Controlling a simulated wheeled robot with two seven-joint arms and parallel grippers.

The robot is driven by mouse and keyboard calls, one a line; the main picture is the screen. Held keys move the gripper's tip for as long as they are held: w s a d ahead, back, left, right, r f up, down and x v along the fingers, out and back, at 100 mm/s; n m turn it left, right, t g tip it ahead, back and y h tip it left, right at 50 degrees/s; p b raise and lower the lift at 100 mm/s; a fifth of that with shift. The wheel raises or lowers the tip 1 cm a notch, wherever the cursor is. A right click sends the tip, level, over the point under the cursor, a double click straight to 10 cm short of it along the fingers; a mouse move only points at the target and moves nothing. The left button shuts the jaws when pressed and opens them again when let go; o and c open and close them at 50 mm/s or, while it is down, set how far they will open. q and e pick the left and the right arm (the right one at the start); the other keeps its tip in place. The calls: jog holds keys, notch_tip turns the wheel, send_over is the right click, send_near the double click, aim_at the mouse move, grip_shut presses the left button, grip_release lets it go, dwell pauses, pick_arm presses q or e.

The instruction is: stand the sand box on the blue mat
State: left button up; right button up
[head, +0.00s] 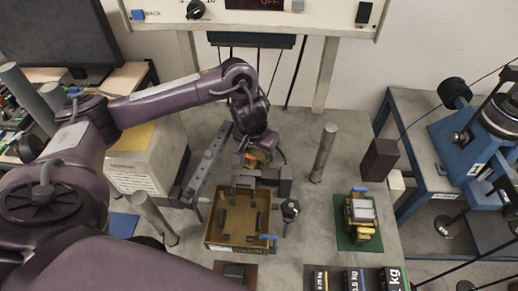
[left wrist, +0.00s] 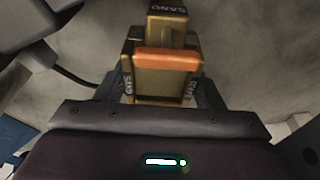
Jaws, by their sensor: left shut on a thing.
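The sand box is a brass-coloured box with SAND lettering and an orange handle bar; the left wrist view shows it (left wrist: 165,85) between my fingers. My left gripper (head: 260,148) is shut on it, and its dark fingers flank the box in the left wrist view. In the head view the sand box (head: 257,160) is mostly hidden by the gripper, just beyond the brown tray. The blue mat (head: 122,225) lies flat to the left of the tray, partly covered by my arm, with nothing seen on it. My right gripper is not in view.
The open brown tray (head: 222,237) stands mid-table. A grey beam (head: 207,160) and a leaning metal post (head: 153,216) stand between gripper and blue mat. A similar box with a blue handle (head: 361,210) stands on a green mat (head: 345,240). Another post (head: 324,152) is right.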

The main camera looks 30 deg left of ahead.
pick_arm(q)
jog(key=shift+f, duration=0.15)
jog(key=shift+s+f, duration=0.3)
jog(key=shift+c, duration=0.6)
jog(key=o, duration=1)
jog(key=shift+f, duration=0.2)
jog(key=shift+o, duration=1.3)
jog(key=shift+w, duration=0.1)
jog(key=shift+o, duration=0.3)
jog(key=shift+w+r, duration=0.15)
jog(key=shift+w, duration=0.05)
